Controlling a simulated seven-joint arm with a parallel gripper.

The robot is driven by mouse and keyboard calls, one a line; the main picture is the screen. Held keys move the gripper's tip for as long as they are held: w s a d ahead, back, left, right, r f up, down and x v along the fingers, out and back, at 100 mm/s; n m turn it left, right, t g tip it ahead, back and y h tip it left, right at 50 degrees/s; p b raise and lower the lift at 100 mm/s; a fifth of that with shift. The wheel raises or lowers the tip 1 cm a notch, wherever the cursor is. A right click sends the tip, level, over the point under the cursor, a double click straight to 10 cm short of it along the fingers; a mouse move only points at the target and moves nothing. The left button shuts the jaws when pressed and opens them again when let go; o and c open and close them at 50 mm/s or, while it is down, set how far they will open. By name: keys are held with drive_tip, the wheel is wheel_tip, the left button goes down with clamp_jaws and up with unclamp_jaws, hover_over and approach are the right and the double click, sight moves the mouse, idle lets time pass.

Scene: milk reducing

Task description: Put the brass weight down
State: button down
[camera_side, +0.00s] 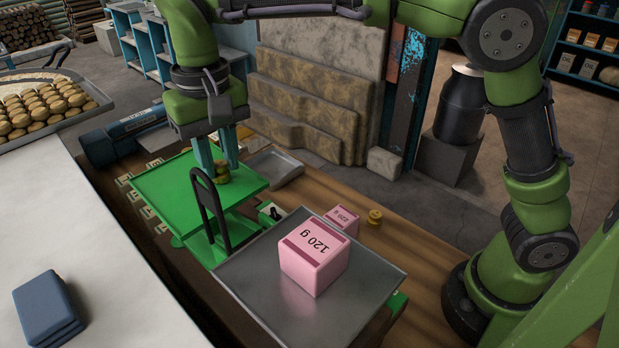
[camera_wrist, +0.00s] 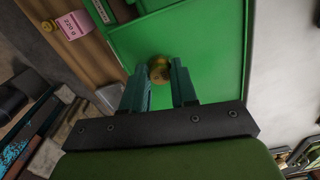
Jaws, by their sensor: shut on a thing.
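My gripper (camera_side: 223,172) is shut on a brass weight (camera_side: 222,167) over the green scale pan (camera_side: 152,195). The weight also shows between the fingertips in the wrist view (camera_wrist: 158,68). I cannot tell whether its underside touches the pan. A large pink 120 g block (camera_side: 314,259) sits on the grey metal pan (camera_side: 250,290) at the other end of the scale. A second brass weight (camera_side: 375,217) stands on the wooden bench, beside a smaller pink 220 g block (camera_side: 343,219).
A black upright handle (camera_side: 209,208) rises between the two pans. A small grey tray (camera_side: 275,168) lies behind the green pan. Most of the green pan is bare.

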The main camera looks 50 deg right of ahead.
drive_tip(key=shift+f, duration=0.15)
drive_tip(key=c, duration=0.9)
unclamp_jaws()
